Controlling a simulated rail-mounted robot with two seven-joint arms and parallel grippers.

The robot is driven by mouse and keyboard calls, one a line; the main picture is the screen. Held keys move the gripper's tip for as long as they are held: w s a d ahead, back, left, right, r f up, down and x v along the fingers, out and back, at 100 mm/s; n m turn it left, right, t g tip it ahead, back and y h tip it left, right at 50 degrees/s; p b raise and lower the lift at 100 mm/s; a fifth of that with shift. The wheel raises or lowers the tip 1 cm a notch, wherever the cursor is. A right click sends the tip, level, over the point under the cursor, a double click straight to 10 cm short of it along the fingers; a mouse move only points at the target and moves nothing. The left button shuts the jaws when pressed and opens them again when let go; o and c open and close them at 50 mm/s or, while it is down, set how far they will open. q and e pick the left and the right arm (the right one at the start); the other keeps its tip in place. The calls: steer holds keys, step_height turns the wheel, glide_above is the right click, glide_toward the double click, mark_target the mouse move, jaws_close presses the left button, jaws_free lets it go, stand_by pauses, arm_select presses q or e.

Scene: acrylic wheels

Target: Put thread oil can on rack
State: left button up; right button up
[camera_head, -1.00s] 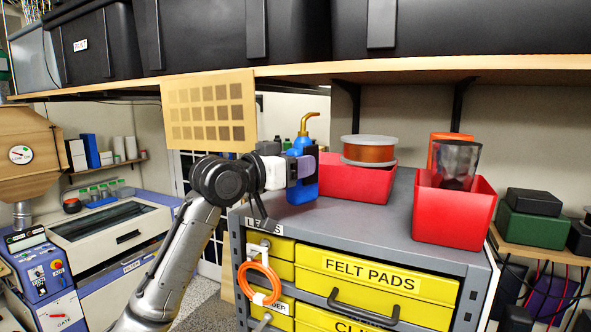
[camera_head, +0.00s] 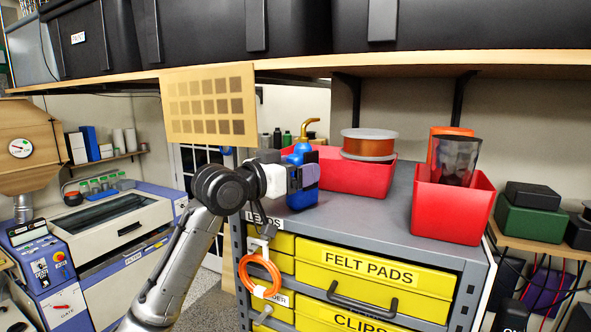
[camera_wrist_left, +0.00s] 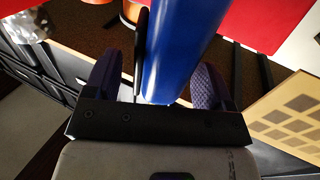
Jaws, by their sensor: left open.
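The oil can (camera_head: 302,150) is blue with a bent brass spout. It is upright at the left end of the grey drawer rack's top (camera_head: 345,217); its base is low against that surface, with contact hard to tell. My left gripper (camera_head: 304,177) is level with the can's body and partly covers it. In the left wrist view the blue can body (camera_wrist_left: 178,45) lies between two open, purple-padded fingers, with a gap on the left finger's side. My right gripper is not in view.
Behind the can is a red bin (camera_head: 350,178), with a copper-coloured spool (camera_head: 369,146) above it. Another red bin (camera_head: 452,208) holds a dark cup. A wooden shelf (camera_head: 420,66) overhangs the scene. An orange ring (camera_head: 259,275) hangs at the drawer front. The middle of the top is clear.

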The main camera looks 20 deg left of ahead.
arm_select(q)
steer(key=shift+r, duration=0.25)
steer(key=b+v, duration=0.6)
steer(key=v, duration=0.6)
stand_by(0.8)
steer(key=shift+c, duration=0.3)
